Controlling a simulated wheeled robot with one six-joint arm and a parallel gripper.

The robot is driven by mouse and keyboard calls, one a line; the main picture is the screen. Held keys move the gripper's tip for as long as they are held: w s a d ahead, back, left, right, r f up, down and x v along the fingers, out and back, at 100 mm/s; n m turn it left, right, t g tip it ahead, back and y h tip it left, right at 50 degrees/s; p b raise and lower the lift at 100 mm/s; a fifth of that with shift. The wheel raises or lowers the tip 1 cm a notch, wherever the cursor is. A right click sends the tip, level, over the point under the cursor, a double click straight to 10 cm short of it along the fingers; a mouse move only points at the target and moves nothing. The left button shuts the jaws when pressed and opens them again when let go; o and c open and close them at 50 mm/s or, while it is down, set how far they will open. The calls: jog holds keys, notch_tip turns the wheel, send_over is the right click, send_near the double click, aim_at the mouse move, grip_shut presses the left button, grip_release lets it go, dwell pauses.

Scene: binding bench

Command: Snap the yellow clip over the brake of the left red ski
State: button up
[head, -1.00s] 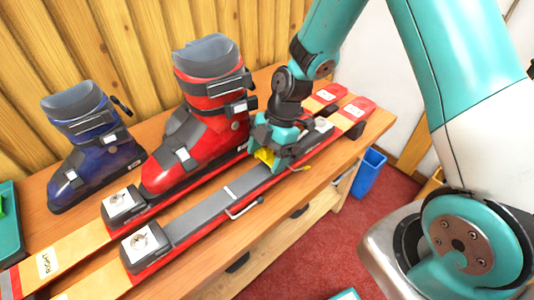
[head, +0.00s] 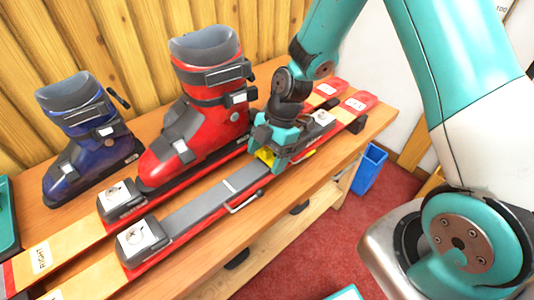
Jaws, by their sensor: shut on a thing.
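My gripper (head: 268,152) is shut on the yellow clip (head: 264,155), which shows only in part between the fingers. It is low over the nearer red ski (head: 172,238), between its grey binding plate and its rear binding piece (head: 321,121). A thin metal brake arm (head: 246,201) sticks out from the near side of that ski. My gripper hides part of the binding, and I cannot tell whether the clip touches the brake. The farther ski bears a RIGHT label (head: 40,258); no left label shows on the nearer one.
A red boot (head: 200,125) stands on the farther ski, just left of my gripper. A blue boot (head: 88,140) stands farther left on the wooden bench (head: 290,208). A green tray edge (head: 8,220) is at far left. A blue bin (head: 369,170) stands on the red floor.

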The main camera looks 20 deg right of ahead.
aim_at(267, 150)
jog(key=shift+f, duration=0.2)
jog(key=o, duration=0.9)
jog(key=shift+r, duration=0.15)
jog(key=shift+r+p, duration=3.8)
jog(key=shift+r, duration=1.15)
